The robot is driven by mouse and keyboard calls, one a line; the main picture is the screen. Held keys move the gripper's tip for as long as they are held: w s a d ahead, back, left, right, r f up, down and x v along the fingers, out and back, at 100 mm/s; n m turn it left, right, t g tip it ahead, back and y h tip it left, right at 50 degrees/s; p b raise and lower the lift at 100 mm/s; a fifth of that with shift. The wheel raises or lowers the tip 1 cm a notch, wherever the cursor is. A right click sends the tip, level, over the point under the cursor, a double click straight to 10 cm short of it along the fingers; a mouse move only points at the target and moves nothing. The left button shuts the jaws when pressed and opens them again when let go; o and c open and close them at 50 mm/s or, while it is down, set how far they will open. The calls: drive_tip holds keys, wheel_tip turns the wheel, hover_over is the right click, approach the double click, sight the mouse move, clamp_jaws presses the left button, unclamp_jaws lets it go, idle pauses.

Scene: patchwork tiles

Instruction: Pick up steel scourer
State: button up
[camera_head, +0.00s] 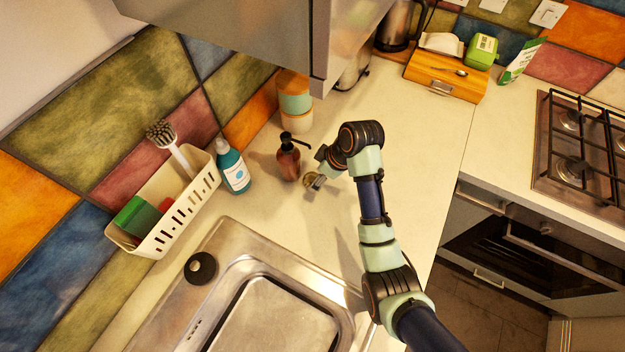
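A small, round, brownish-grey thing that looks like the steel scourer (308,180) lies on the pale worktop, just right of a brown pump bottle. My gripper (316,182) is low over the worktop, right at the scourer, and covers part of it. The fingers are small and partly hidden by my wrist. I cannot tell whether they are apart or closed on the scourer, or whether it touches the worktop.
The brown pump bottle (288,158) stands close left of my gripper, with a blue bottle (233,168) beyond it. A white caddy (176,222) holds a brush and sponges. The steel sink (243,262) is in front. Stacked jars (295,103) stand behind. Worktop to the right is clear.

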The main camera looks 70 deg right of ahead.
sight(314, 178)
drive_tip(key=x, duration=0.3)
drive_tip(key=shift+w+f, duration=0.1)
drive_tip(key=shift+f, duration=0.05)
drive_tip(key=c, duration=1)
drive_tip(key=shift+r, duration=0.55)
drive_tip(key=r, duration=0.2)
drive_tip(key=r+p, duration=0.1)
drive_tip(key=r, duration=0.1)
drive_tip(key=s+r, duration=0.1)
drive_tip(key=r, duration=0.1)
drive_tip(key=shift+a+r, duration=0.1)
drive_tip(key=s+a+p, duration=0.2)
drive_tip(key=s+p, duration=0.4)
drive_tip(key=s, duration=1.2)
drive_tip(key=shift+s+a, duration=0.2)
drive_tip(key=shift+s, duration=0.2)
